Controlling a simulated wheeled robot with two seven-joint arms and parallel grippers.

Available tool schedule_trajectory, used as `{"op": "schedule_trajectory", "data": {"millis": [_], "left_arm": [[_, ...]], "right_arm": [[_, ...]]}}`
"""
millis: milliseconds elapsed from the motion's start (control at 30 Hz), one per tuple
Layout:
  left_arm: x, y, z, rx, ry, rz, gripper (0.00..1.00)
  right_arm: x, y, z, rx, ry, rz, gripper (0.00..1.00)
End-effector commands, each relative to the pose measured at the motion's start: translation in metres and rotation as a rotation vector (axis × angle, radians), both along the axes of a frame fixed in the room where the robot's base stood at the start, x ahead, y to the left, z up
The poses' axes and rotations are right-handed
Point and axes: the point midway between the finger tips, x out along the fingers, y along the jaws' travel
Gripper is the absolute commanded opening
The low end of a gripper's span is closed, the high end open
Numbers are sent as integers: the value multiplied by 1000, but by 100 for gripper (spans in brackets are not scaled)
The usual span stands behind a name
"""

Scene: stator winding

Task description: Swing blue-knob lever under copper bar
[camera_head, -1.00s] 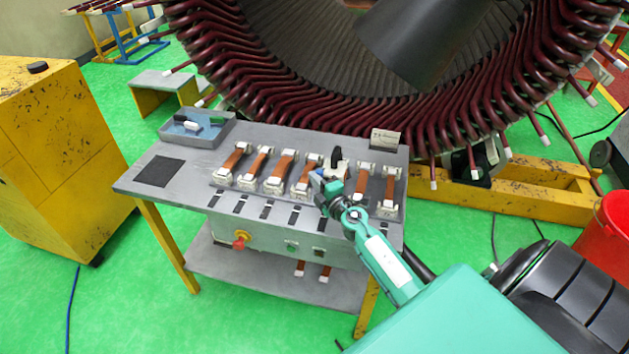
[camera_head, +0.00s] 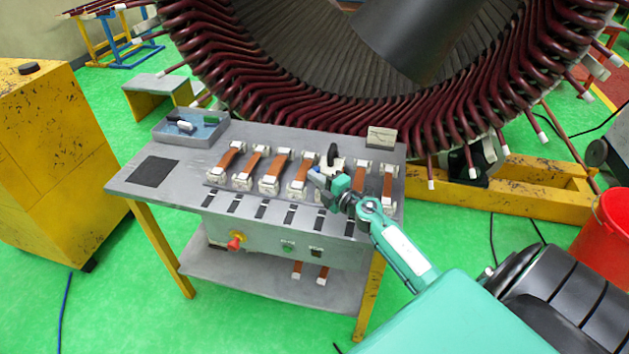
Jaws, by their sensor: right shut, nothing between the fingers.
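My right gripper (camera_head: 324,180) is shut with nothing between its fingers. It is low over the right half of the grey bench (camera_head: 150,200), among the copper bars. A small blue spot (camera_head: 314,177), probably the blue knob, shows at its fingertips; whether they touch cannot be told. The lever itself is mostly hidden by the gripper. A white clamp with a black upright handle (camera_head: 333,155) stands just behind the gripper. Several copper bars lie in white end holders, one of them (camera_head: 301,174) just left of the gripper and another (camera_head: 360,177) to its right. My left gripper is not in view.
A large stator with dark red coils (camera_head: 420,130) stands close behind the bench. A grey tray (camera_head: 190,128) with small tools is at the bench's back left, and a small tan block (camera_head: 381,137) at its back right. A red bucket (camera_head: 607,225) stands at the right.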

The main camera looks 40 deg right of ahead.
Motion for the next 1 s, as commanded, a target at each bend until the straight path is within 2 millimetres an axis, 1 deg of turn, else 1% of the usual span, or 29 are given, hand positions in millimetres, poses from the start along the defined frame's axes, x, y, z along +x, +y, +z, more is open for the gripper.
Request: {"op": "schedule_trajectory", "data": {"millis": [33,100,300,533,1000], "left_arm": [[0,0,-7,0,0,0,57],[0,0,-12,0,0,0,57],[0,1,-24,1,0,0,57],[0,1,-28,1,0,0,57],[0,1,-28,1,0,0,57]], "right_arm": [[-1,-2,-3,-2,0,18,0],[-2,-5,-4,-4,-1,49,0],[-7,-11,-3,-4,0,158,0],[-11,-17,-1,-2,1,171,0],[-15,-26,0,-1,0,170,0]]}}
